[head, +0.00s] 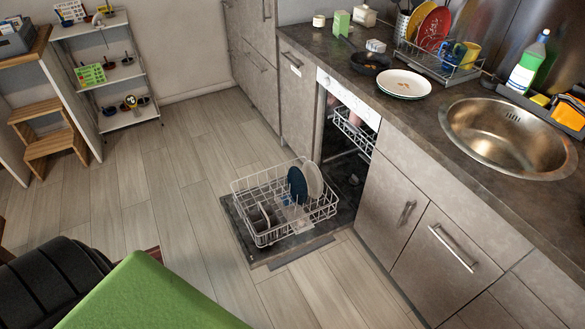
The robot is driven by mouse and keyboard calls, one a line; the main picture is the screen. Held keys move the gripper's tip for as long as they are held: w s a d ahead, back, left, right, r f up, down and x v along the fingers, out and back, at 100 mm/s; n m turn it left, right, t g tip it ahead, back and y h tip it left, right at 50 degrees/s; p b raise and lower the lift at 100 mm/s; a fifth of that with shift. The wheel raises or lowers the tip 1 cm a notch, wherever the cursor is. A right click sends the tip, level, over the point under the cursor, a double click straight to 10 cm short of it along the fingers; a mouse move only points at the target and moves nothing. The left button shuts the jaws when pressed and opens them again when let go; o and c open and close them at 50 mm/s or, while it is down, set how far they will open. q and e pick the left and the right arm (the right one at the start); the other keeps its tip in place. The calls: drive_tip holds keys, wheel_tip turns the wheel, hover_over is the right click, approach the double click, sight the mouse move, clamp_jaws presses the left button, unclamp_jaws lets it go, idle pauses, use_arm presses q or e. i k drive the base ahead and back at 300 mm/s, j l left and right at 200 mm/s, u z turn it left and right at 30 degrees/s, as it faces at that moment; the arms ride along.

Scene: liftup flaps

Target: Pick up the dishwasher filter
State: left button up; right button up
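The dishwasher (320,125) under the counter stands open, its door (346,212) folded down just above the floor. Its white wire lower rack (262,229) is pulled out over the door. A dark blue plate (297,187) and a pale plate (314,180) stand in the rack, with smaller dishes at its near left side. The upper rack (355,134) sits inside the dark opening. I cannot make out the dishwasher filter; the lower rack and the dark interior hide the tub floor. Neither of my grippers is in view.
A white plate (404,84), a black pan (370,62) and a dish rack (452,71) stand on the counter, left of the sink (507,137). A wooden step stool (48,141) stands at the left. The floor (165,225) left of the door is clear.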

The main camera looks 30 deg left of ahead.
sight(353, 180)
drive_tip(key=i+u, duration=0.15)
drive_tip(key=u, duration=0.3)
drive_tip(key=i+u, duration=0.15)
drive_tip(key=u, duration=0.25)
drive_tip(key=i+u, duration=0.15)
drive_tip(key=u, duration=0.3)
drive_tip(key=i+l+u, duration=0.1)
drive_tip(key=u, duration=0.35)
drive_tip(key=i+l, duration=0.2)
drive_tip(key=l, duration=0.15)
